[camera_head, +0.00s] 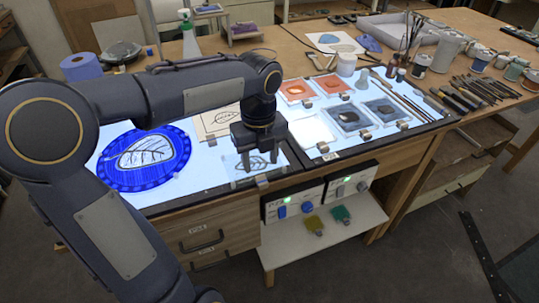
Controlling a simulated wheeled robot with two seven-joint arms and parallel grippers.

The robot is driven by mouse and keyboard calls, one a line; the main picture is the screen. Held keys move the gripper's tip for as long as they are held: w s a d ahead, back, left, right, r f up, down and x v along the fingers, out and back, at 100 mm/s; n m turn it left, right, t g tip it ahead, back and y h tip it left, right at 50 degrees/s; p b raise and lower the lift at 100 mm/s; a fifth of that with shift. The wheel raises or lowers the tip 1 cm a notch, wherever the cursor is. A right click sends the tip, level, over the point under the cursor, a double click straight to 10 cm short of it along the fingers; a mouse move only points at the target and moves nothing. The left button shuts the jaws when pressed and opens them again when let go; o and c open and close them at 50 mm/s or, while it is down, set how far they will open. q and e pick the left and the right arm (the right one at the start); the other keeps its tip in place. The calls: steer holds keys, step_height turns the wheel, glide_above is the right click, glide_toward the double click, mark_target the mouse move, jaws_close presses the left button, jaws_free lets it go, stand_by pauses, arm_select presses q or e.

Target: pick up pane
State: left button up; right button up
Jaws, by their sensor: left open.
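A small clear pane (235,174) with a dark leaf painted on it lies on the lit table top near the front edge. My left gripper (258,163) points down right over this pane, with its jaws apart. The fingers cover part of the pane, and I cannot tell whether they touch it. A round blue disc (112,176) with a leaf outline lies to the left on the lit surface. My right gripper is not in view.
A leaf drawing on a sheet (222,117) lies behind my gripper. Orange panes (297,90) and grey panes (348,117) lie in trays to the right. Control boxes (293,203) sit under the front edge.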

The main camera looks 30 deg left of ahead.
mark_target(263, 182)
arm_select(q)
steer(key=shift+w+f, duration=0.15)
steer(key=shift+f, duration=0.1)
steer(key=f, duration=0.7)
steer(key=shift+w+f, duration=0.15)
steer(key=shift+w, duration=0.05)
jaws_close()
